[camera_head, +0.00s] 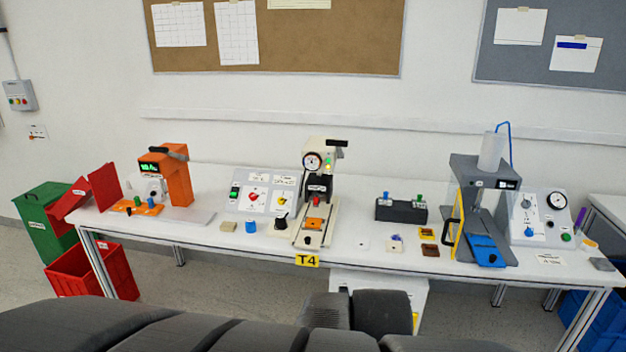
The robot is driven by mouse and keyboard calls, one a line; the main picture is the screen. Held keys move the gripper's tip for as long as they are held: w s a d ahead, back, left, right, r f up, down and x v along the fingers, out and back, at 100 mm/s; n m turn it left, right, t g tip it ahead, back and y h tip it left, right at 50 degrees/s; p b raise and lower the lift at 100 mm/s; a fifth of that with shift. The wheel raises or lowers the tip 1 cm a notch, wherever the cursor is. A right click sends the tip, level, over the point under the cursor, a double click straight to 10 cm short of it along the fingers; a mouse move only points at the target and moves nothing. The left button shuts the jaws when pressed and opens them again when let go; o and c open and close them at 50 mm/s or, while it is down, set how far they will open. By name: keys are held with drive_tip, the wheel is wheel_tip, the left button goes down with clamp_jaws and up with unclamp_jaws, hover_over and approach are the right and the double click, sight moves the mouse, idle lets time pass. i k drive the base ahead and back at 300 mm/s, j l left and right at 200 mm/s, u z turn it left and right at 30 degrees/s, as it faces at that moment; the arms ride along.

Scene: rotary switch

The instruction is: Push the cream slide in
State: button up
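The cream press (318,148) stands at the middle of the table, with a round gauge and small lit lamps on its head. Its cream slide (318,236) lies low at the front, sticking out from under the head toward the table's front edge. An orange piece (314,224) sits on the slide, and a dark knob is at its front end. Dark grey parts of my own arm cross the bottom of the picture, well short of the slide. My gripper cannot be made out.
A grey panel with switches (265,190) and a black lever box (281,221) stand left of the press. A black two-lever box (401,211) and a blue-grey press (480,200) stand to the right. A T4 tag (306,260) hangs on the table's front edge.

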sight(308, 237)
drive_tip(key=i+l+u, duration=0.2)
drive_tip(key=i+u, duration=0.2)
drive_tip(key=i+l+u, duration=0.3)
drive_tip(key=i+u, duration=0.15)
